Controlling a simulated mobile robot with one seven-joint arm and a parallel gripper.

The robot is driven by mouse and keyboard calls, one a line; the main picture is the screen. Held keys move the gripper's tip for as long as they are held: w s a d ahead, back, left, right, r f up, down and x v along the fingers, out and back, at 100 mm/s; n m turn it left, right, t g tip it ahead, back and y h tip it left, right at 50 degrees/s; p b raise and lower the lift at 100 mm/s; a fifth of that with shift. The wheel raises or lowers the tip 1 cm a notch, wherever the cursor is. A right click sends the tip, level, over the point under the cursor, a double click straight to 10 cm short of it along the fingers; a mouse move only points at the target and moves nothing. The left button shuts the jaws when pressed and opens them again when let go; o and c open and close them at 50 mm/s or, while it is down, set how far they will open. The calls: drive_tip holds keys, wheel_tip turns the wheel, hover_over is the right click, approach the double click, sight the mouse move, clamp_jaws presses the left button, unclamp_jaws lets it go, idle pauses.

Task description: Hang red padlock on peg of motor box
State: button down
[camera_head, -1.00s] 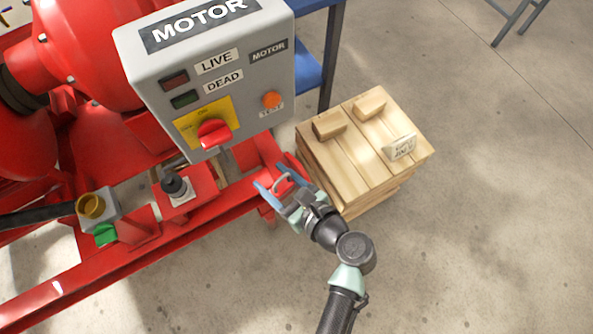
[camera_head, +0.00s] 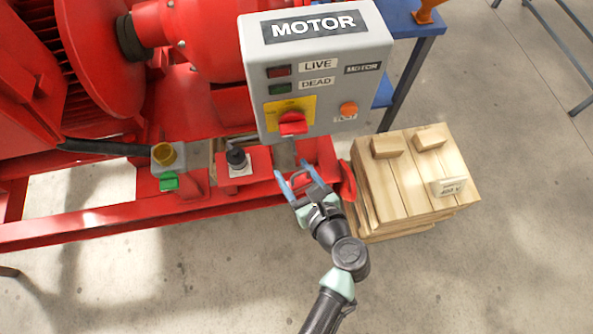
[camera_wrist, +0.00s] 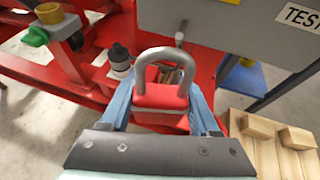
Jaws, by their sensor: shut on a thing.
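The red padlock (camera_wrist: 160,95) is between the fingers of my gripper (camera_wrist: 162,112) in the wrist view, its grey shackle pointing up and away. In the head view my gripper (camera_head: 299,182) is shut on it, below the motor box (camera_head: 318,75) and apart from it. The grey box carries a MOTOR label, LIVE and DEAD windows, a red rotary switch (camera_head: 292,123) on a yellow plate, and an orange TEST button (camera_head: 348,108). In the wrist view a short grey peg (camera_wrist: 179,39) shows beyond the shackle, near the box's lower edge. I cannot tell whether they touch.
A stack of wooden boards (camera_head: 408,195) stands right of my gripper. The red skid frame (camera_head: 110,218) runs behind and left, with a black-capped fitting (camera_head: 237,160) and a green-handled valve (camera_head: 168,181). A blue bench (camera_head: 408,20) is behind the box. Open concrete floor lies in front.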

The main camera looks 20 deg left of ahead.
drive_tip(key=w+a+f+b, duration=0.1)
drive_tip(key=w+a+b, duration=0.2)
drive_tip(key=w, duration=0.3)
drive_tip(key=shift+a+f, duration=0.15)
drive_tip(key=shift+a, duration=0.4)
idle(0.4)
idle(0.4)
drive_tip(key=shift+c, duration=0.2)
unclamp_jaws()
